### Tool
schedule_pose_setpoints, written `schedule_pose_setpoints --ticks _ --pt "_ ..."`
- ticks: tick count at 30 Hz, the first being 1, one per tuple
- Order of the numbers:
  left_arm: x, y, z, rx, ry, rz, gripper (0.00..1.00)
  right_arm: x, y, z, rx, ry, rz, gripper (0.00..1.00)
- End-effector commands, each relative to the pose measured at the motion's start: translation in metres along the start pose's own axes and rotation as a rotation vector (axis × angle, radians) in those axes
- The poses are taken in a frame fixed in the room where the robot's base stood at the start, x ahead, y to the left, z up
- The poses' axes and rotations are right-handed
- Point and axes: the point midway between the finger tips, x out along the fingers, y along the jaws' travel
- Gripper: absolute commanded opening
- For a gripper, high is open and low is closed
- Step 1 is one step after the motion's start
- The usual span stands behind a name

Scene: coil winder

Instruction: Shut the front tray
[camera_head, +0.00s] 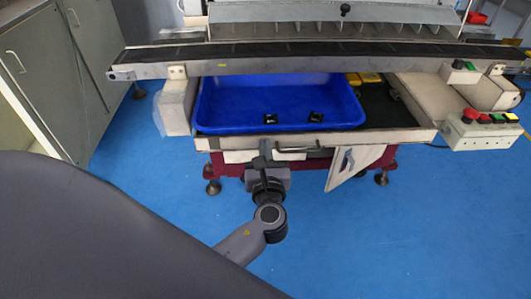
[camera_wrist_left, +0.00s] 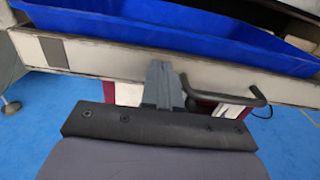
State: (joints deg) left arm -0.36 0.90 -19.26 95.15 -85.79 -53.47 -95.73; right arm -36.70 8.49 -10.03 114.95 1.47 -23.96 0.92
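The front tray (camera_head: 400,136) of the machine is pulled out, its pale front board facing me. A blue bin (camera_head: 240,127) sits in it with two small black parts inside. A dark bar handle (camera_head: 298,149) is on the front board; in the left wrist view the handle (camera_wrist_left: 240,98) lies just right of my fingers. My left gripper (camera_head: 263,150) is at the front board, left of the handle. In the left wrist view its fingers (camera_wrist_left: 162,85) look closed together, with nothing seen between them. Whether they touch the board is unclear. My right gripper is out of view.
A dark conveyor beam (camera_head: 320,55) crosses above the tray. A small white door (camera_head: 358,165) hangs open below it. A control box with buttons (camera_head: 482,132) is at right. Cabinets (camera_head: 50,70) stand at left. Blue floor in front is clear.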

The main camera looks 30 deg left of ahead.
Motion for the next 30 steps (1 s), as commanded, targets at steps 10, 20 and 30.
schedule_pose_setpoints --ticks 10,20,30 --pt "0.075 0.001 0.003 0.0 -0.007 0.003 0.0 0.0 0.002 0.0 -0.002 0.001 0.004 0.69" --pt "0.128 0.001 0.001 -0.001 -0.004 0.002 0.0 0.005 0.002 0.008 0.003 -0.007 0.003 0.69" --pt "0.143 0.002 0.003 -0.001 -0.004 0.002 0.0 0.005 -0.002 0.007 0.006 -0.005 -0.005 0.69"
